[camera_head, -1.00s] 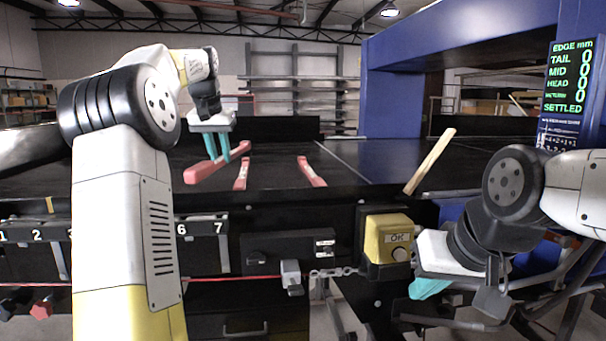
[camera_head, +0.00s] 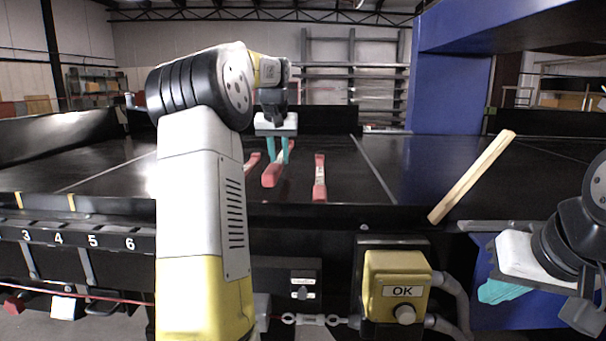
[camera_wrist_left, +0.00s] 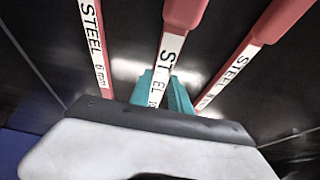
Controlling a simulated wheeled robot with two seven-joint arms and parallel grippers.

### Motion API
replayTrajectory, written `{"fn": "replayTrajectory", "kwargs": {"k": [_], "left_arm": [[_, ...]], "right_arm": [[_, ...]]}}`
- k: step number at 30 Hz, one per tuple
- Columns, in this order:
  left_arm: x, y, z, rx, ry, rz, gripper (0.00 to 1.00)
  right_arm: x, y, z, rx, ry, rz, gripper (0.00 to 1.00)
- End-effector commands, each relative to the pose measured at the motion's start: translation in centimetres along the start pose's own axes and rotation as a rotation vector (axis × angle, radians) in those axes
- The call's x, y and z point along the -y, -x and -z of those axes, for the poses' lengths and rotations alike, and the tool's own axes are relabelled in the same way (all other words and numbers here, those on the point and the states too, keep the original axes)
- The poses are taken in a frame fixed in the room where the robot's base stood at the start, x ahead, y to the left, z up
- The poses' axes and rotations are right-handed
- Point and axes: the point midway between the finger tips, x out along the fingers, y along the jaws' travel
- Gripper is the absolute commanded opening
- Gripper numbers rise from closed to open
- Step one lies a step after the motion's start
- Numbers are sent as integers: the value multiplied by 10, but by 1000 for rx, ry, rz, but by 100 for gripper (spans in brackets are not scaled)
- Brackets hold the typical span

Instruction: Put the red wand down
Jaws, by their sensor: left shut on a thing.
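My left gripper (camera_head: 278,150) is over the black conveyor belt (camera_head: 385,150), its teal fingers shut on a red wand (camera_head: 271,176) with a white label. The held wand points toward me, between two other red wands, one on its left (camera_head: 252,160) and one on its right (camera_head: 319,178). In the left wrist view the held wand (camera_wrist_left: 183,14) passes between the fingers; the other two show left (camera_wrist_left: 91,14) and right (camera_wrist_left: 278,20), with "STEEL" labels. I cannot tell whether the held wand touches the belt. My right gripper (camera_head: 505,291) is low at the right, its opening unclear.
A pale wooden stick (camera_head: 472,177) leans at the belt's near edge. A yellow OK button box (camera_head: 396,285) is at the front. A blue machine frame (camera_head: 448,90) stands at the right. A numbered rail (camera_head: 80,240) runs along the front left. The left belt is clear.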

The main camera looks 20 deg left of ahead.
Motion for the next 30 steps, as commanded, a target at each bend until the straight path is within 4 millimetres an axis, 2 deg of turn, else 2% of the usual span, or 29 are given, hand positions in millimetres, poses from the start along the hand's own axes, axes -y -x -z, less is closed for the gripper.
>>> {"fn": "replayTrajectory", "kwargs": {"k": [12, 23, 24, 27, 30], "left_arm": [[-1, -46, -19, -1, -1, -2, 0], [-1, -50, -20, -1, -1, -2, 0], [-1, -50, -21, 0, -1, -2, 27], [-1, -50, -21, 0, -1, -2, 45], [-1, -50, -21, -1, -1, -2, 45]], "right_arm": [[0, 0, 0, 1, 0, 0, 0], [0, 0, 0, 1, 0, 0, 0], [0, 0, 0, 1, 0, 0, 0], [0, 0, 0, 1, 0, 0, 0], [0, 0, 0, 1, 0, 0, 0]]}}
